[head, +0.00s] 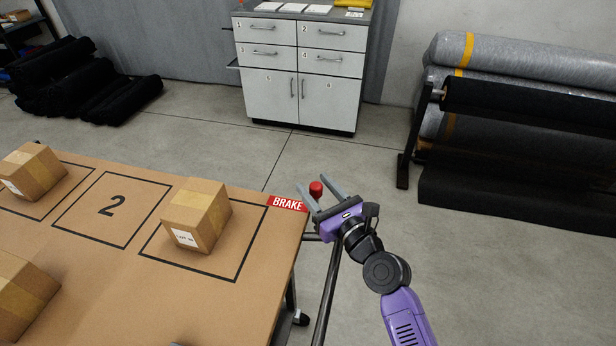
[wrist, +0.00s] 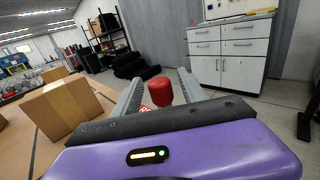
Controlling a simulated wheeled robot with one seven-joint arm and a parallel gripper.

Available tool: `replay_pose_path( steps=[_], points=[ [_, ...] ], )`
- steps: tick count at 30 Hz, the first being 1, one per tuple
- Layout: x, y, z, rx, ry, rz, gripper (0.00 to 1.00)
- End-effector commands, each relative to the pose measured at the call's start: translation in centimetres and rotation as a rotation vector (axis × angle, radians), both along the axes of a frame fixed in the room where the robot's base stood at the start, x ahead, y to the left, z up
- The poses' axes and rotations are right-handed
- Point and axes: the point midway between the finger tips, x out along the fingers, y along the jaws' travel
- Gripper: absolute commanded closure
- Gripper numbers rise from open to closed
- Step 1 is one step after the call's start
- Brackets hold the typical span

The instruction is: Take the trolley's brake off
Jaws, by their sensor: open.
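The trolley's brown top (head: 185,268) fills the lower left of the head view. A red BRAKE label (head: 287,203) sits at its far right corner. A red knob (head: 316,189) stands by that corner, beside the label. My gripper (head: 322,186) is open around the knob in the head view, with one grey finger on each side. In the wrist view the red knob (wrist: 159,91) shows between the two open fingers, and I cannot tell whether either finger touches it. The lever or stem under the knob is hidden by my gripper.
A cardboard box (head: 197,214) stands in a marked square near the trolley's right edge, with more boxes to the left. A grey cabinet (head: 300,70) stands behind. A rack of dark rolls (head: 520,110) is at the right. The floor between is clear.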

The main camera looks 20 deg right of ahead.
Motion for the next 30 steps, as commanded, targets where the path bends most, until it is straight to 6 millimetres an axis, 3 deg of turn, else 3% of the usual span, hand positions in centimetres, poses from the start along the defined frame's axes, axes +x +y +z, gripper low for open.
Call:
replay_pose_path(
  steps=[6,17,25,30],
  points=[
    [2.6,0.5,0.0,0.0,-0.001,0.001,0.5],
    [3.1,0.5,0.0,-0.001,0.0,0.0,0.5],
    [3.1,0.5,0.0,-0.001,0.0,0.0,0.99],
    [3.1,0.5,0.0,-0.001,0.001,0.0,1.0]
  ],
)
